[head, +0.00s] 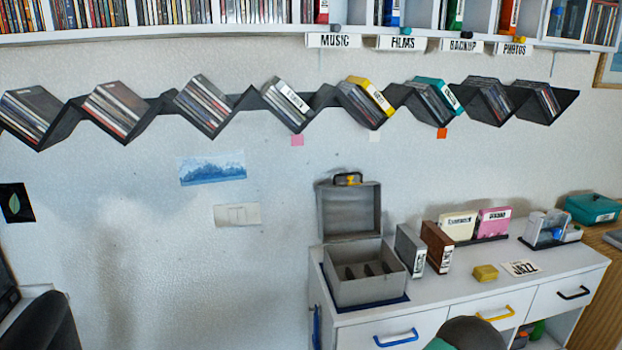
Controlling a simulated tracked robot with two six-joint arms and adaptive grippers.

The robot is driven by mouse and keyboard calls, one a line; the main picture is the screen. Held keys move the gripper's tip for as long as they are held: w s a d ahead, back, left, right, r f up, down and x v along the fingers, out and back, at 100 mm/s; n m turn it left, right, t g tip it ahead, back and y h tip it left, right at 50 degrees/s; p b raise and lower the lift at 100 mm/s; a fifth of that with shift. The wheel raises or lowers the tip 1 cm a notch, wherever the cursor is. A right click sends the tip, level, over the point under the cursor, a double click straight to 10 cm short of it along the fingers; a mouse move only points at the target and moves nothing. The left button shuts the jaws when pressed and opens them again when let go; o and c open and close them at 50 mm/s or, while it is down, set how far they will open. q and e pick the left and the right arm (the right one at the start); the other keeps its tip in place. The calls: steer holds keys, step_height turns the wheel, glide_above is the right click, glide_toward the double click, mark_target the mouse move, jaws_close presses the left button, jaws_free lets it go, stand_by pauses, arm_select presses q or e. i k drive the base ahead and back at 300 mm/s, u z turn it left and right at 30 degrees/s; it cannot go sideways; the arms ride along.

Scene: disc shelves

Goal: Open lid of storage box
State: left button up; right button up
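A grey storage box (370,290) stands on the left end of the white cabinet top, on a dark blue mat (372,304). Its lid (350,210) is raised, standing upright at the back of the box, with a black and yellow latch or handle (347,179) at its top edge. The inside shows, with several dark slots or dividers and no discs that I can make out. Neither of my grippers can be made out in this view.
Grey and brown cases (437,247) stand close right of the box. A zigzag disc shelf (320,97) hangs above. Dark rounded shapes cover the bottom edge.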

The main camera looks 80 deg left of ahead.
mark_target(345, 212)
steer(key=u, duration=0.1)
steer(key=k, duration=0.4)
steer(key=z, duration=1.25)
steer(key=i, duration=0.1)
steer(key=u, duration=3.15)
steer(key=i, duration=1.2)
steer(key=z, duration=0.2)
